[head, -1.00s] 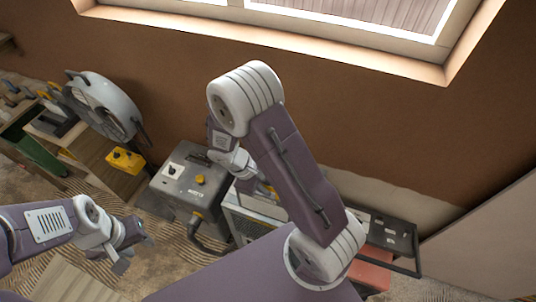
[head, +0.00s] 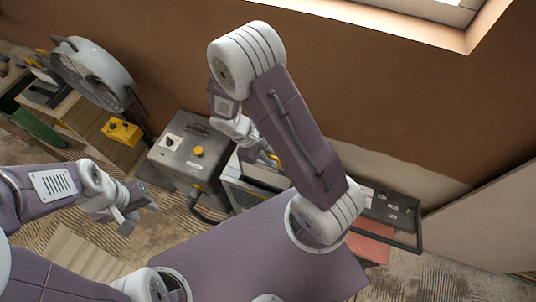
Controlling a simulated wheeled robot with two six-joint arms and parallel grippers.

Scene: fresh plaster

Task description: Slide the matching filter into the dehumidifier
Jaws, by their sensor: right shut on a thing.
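A grey box-shaped unit (head: 178,158) with a black knob, a yellow knob and a dark hose stands on the floor by the wall. Right of it is a low pale-framed unit (head: 238,197) with a grille front, partly hidden by my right arm. I cannot tell for certain which is the dehumidifier. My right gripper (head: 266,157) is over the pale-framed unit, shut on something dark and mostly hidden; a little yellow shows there. I cannot tell whether this is the filter or how far in it sits. My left gripper (head: 140,212) hangs empty at the left, fingers apart.
A round grey fan (head: 92,74) and a yellow box (head: 122,130) are on wooden boards at the left. A pale board leans at far right.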

